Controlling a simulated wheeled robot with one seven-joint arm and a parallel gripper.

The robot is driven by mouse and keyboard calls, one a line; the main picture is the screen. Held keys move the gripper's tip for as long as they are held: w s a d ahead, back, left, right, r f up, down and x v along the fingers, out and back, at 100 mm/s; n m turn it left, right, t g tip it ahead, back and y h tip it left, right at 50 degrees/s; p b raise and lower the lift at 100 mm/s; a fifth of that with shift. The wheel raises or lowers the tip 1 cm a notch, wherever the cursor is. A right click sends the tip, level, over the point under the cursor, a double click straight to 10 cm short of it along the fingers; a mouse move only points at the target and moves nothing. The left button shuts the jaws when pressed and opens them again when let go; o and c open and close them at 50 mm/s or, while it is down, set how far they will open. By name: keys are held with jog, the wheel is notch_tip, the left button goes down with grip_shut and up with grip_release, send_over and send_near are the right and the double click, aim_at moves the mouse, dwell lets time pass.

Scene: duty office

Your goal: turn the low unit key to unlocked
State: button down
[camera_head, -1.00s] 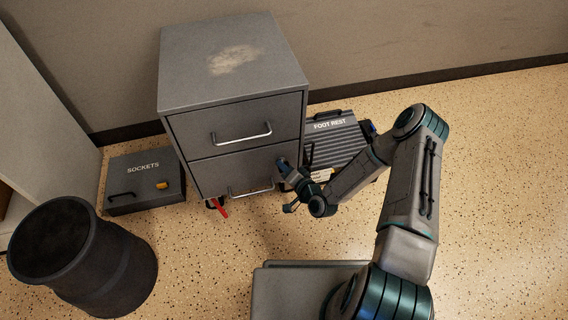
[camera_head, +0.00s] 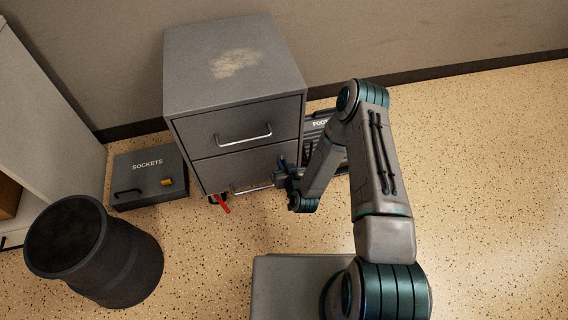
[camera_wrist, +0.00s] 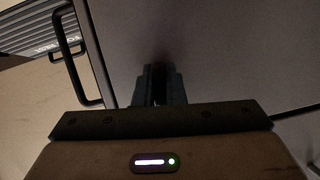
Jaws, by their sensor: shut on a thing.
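The low unit is a grey two-drawer cabinet (camera_head: 235,120) with bar handles and a pale scuff on its top. My gripper (camera_head: 283,172) is at the right part of its lower drawer front. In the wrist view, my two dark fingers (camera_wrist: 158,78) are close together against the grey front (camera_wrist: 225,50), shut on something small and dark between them. That is where the key appears to be, but the fingers hide its shape and its angle. The lock face and any markings are also hidden. Both drawers look shut.
A red lever (camera_head: 222,204) sticks out under the cabinet. A sockets box (camera_head: 140,170) and black bin (camera_head: 110,265) stand left. Right floor is clear.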

jog(key=shift+n+h, duration=0.4)
jog(key=shift+n, duration=0.2)
jog(key=shift+w, duration=0.1)
jog(key=c, duration=1.5)
grip_release()
jog(key=p+v, duration=0.4)
jog(key=v, duration=1)
jog(key=shift+a, duration=0.1)
